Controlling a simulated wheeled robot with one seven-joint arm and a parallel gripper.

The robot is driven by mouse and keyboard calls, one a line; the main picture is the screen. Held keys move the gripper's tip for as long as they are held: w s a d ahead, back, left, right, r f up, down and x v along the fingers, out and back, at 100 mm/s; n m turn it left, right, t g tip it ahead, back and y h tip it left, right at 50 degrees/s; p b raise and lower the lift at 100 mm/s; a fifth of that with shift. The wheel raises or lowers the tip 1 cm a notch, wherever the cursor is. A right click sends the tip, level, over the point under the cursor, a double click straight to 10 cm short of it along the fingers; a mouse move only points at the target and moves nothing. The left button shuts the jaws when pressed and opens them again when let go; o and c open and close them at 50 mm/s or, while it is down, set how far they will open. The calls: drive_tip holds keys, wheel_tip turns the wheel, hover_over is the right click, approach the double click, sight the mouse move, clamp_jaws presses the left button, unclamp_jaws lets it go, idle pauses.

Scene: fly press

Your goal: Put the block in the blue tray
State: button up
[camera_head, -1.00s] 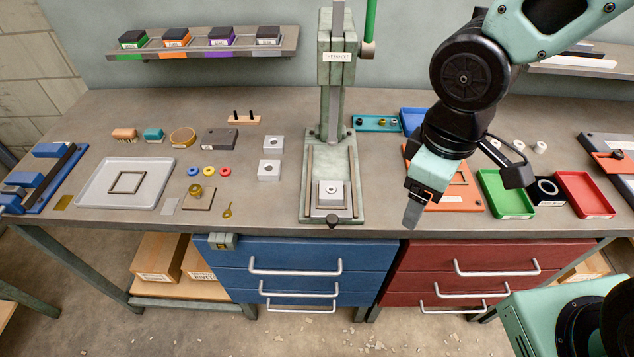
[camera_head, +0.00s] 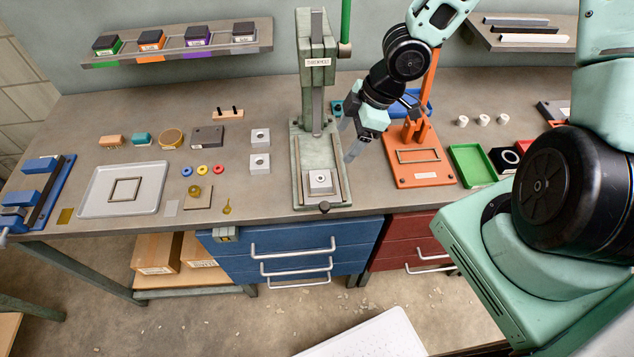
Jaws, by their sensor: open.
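A pale grey block (camera_head: 320,183) with a round opening on top sits on the bed of the green fly press (camera_head: 297,150). Two similar pale blocks stand on the bench left of the press, a rear one (camera_head: 260,137) and a front one (camera_head: 259,163). The blue tray (camera_head: 429,107) lies at the back of the bench, partly hidden by the orange press and my arm. My gripper (camera_head: 348,142) is open and empty, just right of the fly press bed and above and right of the block in it.
The orange press (camera_head: 422,173) stands right of my gripper. A green tray (camera_head: 472,166) and a black holder with a white ring (camera_head: 508,158) are farther right. The press column (camera_head: 317,90) rises behind the block. My own arm hides the right bench end.

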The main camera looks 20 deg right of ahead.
drive_tip(key=b, duration=0.5)
hover_over(321, 178)
drive_tip(key=d, duration=0.3)
drive_tip(key=f, duration=0.8)
drive_tip(key=shift+s+a, duration=0.25)
drive_tip(key=shift+s, duration=0.1)
drive_tip(key=shift+b+x, duration=1.15)
drive_tip(key=shift+x, duration=1.65)
drive_tip(key=c, duration=1.3)
drive_tip(key=shift+o, duration=0.2)
